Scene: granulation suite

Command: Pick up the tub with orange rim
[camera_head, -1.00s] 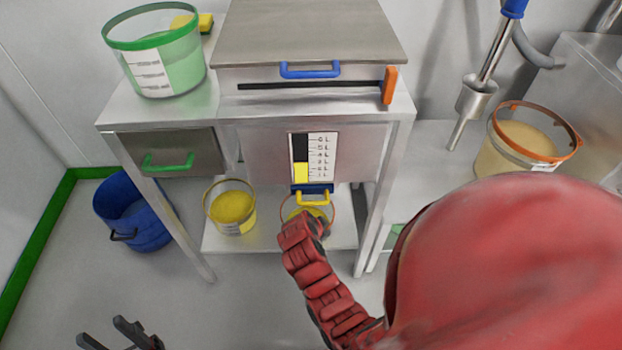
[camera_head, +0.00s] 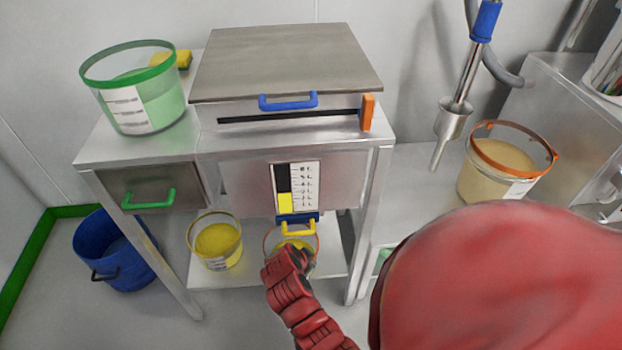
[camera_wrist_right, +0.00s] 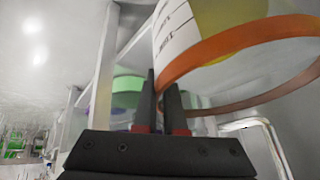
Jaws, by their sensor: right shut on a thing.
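A small clear tub with an orange rim (camera_head: 312,252) and yellow contents stands under the yellow-handled outlet of the steel machine, at the lower shelf. My right gripper (camera_head: 286,258) reaches its near side, and the red wrist hides part of the tub. In the right wrist view the tub's orange rim (camera_wrist_right: 225,43), white label and yellow contents show close up. The dark fingers of the right gripper (camera_wrist_right: 162,82) are shut on the tub at its rim. I cannot tell whether the tub is lifted off the shelf. My left gripper is not in view.
A yellow-rimmed tub (camera_head: 216,240) stands left of it on the shelf. A larger orange-rimmed tub (camera_head: 480,178) stands on the right bench, beside a hanging mixer (camera_head: 452,120). A green-rimmed tub (camera_head: 150,100) is on the table top. A blue bucket (camera_head: 117,255) is on the floor.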

